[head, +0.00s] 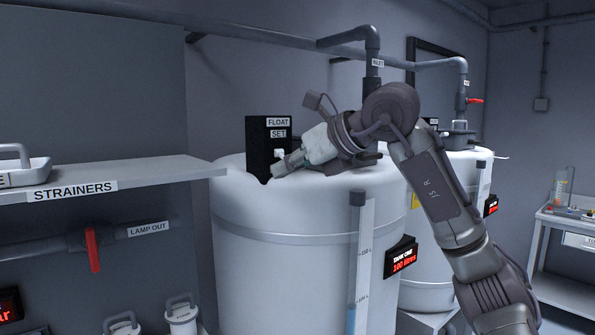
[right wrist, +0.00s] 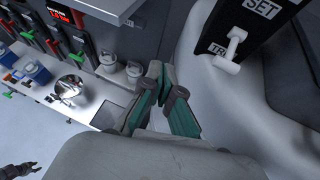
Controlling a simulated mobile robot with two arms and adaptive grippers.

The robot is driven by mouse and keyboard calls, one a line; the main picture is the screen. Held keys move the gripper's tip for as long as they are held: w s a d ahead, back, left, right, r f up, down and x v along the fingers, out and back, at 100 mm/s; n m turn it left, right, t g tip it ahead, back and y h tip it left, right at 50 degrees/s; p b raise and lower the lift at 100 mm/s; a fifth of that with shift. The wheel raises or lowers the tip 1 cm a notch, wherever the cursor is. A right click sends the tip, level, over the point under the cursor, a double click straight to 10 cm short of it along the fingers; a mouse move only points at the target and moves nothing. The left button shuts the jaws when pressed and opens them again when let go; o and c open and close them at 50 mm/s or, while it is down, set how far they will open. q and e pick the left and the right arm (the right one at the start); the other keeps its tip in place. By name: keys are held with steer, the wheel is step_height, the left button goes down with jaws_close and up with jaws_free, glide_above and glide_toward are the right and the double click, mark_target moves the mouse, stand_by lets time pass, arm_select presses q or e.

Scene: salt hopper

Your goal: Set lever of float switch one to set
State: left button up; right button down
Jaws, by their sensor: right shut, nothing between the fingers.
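The float switch on tank one is a black box (head: 262,150) with FLOAT and SET labels, standing on the white tank top. Its white T-shaped lever (right wrist: 230,52) shows in the right wrist view, below the SET label and partly over a lower label starting "TR". In the head view the lever (head: 280,152) is just below SET. My right gripper (head: 278,170) is shut and empty, just below and in front of the lever. In the right wrist view its fingers (right wrist: 163,88) are apart from the lever, to its left. A small dark shape at lower left there may be my left gripper (right wrist: 18,169).
The STRAINERS shelf (head: 130,178) reaches toward the tank at left. Overhead pipes (head: 290,40) run behind the switch. A second white tank (head: 430,200) stands behind my right arm. A bench with containers (right wrist: 85,95) lies below in the right wrist view.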

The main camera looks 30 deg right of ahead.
steer(key=s+d+r+m+h, duration=0.2)
steer(key=d+h, duration=0.1)
steer(key=d, duration=0.4)
steer(key=shift+s+r, duration=0.25)
steer(key=shift+s, duration=0.1)
steer(key=shift+w, duration=0.1)
steer(key=p, duration=0.3)
glide_toward(287, 179)
steer(key=x, duration=0.5)
steer(key=shift+w+f, duration=0.35)
steer(key=shift+w, duration=0.1)
steer(key=shift+a, duration=0.15)
